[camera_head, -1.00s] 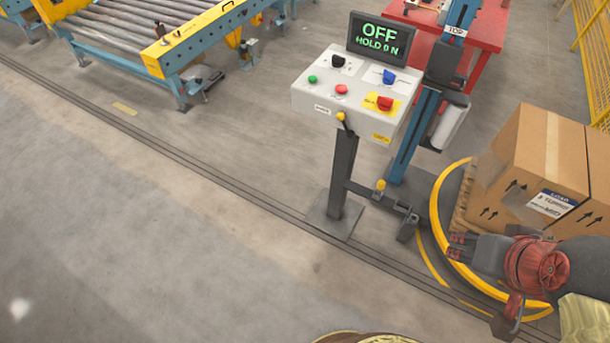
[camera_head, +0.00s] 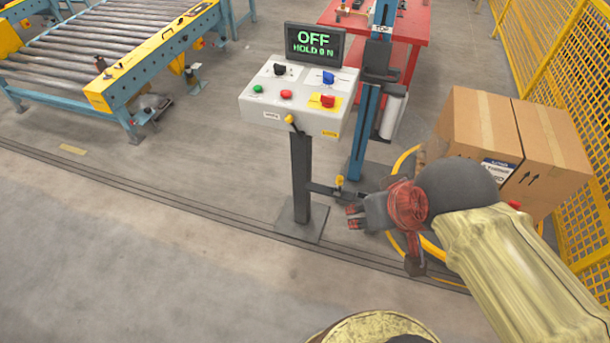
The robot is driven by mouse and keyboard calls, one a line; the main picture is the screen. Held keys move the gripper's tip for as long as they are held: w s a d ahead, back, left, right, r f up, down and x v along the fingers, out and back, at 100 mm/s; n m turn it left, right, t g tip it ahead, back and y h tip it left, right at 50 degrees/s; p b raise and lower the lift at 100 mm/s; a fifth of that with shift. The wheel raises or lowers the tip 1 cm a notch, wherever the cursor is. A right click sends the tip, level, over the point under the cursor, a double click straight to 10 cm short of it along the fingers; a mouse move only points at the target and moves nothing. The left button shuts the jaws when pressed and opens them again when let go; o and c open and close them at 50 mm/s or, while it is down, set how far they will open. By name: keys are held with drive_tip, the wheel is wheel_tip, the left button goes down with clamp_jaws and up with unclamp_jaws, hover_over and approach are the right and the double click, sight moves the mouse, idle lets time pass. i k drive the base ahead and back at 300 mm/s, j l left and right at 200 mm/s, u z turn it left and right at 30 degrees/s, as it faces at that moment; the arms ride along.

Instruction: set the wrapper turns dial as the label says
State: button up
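The control box (camera_head: 290,112) stands on a dark post. Its top carries a black knob (camera_head: 280,70), a blue knob (camera_head: 328,77), a red knob on a yellow plate (camera_head: 328,101), a green button (camera_head: 258,89) and a red button (camera_head: 287,94). The lettering by the knobs is too small to read, so I cannot tell which is the turns dial. The display (camera_head: 314,45) reads "OFF" and "HOLD 0 N". The label (camera_head: 497,172) on the carton is partly hidden behind my arm. My gripper (camera_head: 352,216) is right of the post, below the box, touching no control; its opening is unclear.
Cartons (camera_head: 472,120) stand at the right by a yellow ring (camera_head: 403,160). A blue mast (camera_head: 364,130) rises behind the box. A roller conveyor (camera_head: 100,45) is at upper left, a red table (camera_head: 405,30) behind, yellow fencing (camera_head: 570,60) at right. The left floor is clear.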

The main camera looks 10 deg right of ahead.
sight(280, 70)
drive_tip(key=i+j+z, duration=0.1)
drive_tip(key=i+j, duration=0.35)
drive_tip(key=i+j+z, duration=0.1)
drive_tip(key=i+j, duration=0.35)
drive_tip(key=i+j+z, duration=0.15)
drive_tip(key=i+j, duration=0.25)
drive_tip(key=j, duration=0.15)
drive_tip(key=i+j+z, duration=0.1)
drive_tip(key=i+j, duration=0.3)
drive_tip(key=j, duration=0.15)
